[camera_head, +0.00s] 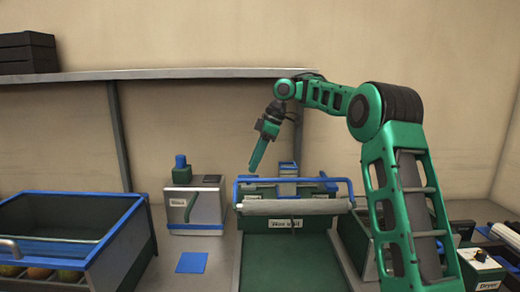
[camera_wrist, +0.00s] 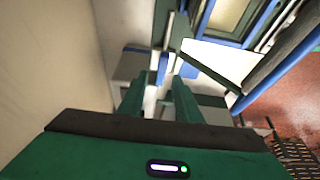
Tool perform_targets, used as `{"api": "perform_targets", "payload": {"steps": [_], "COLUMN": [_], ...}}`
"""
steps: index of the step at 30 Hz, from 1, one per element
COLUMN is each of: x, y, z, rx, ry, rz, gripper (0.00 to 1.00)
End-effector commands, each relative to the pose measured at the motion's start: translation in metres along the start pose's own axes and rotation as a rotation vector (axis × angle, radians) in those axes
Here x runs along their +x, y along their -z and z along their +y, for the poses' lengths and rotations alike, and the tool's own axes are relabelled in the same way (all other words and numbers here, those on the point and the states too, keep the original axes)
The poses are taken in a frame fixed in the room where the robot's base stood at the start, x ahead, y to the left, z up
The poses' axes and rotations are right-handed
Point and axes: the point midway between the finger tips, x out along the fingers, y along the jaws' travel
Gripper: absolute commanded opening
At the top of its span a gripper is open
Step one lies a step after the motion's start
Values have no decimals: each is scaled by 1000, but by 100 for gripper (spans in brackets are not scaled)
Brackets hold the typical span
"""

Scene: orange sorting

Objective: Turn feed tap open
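I cannot tell for certain which part is the feed tap. A steel box (camera_head: 195,208) with a green and blue fitting (camera_head: 181,170) on top and a lever-like handle (camera_head: 190,206) on its front stands left of centre. My gripper (camera_head: 252,170) points down in the air, right of and above this box, near the left end of the green machine. In the wrist view, the two green fingers of my gripper (camera_wrist: 160,88) are apart with a light gap between them. Nothing shows held between them.
A blue-rimmed bin (camera_head: 75,226) with fruit in its lower front stands at left. The green machine (camera_head: 290,248) has a white roller (camera_head: 293,207) and a blue bar across it. A blue square (camera_head: 191,262) lies on the counter. A shelf (camera_head: 150,74) runs along the wall behind.

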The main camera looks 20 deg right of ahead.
Motion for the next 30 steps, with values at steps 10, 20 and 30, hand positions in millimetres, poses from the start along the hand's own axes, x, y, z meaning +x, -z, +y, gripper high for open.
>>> {"api": "perform_targets", "payload": {"steps": [10, 20, 30], "x": [-42, -63, -66], "y": [-1, 0, 0], "z": [2, 2, 1], "rx": [1, 1, 1], "ry": [-5, -3, -3], "rz": [3, 1, 0], "gripper": [31, 31, 31]}}
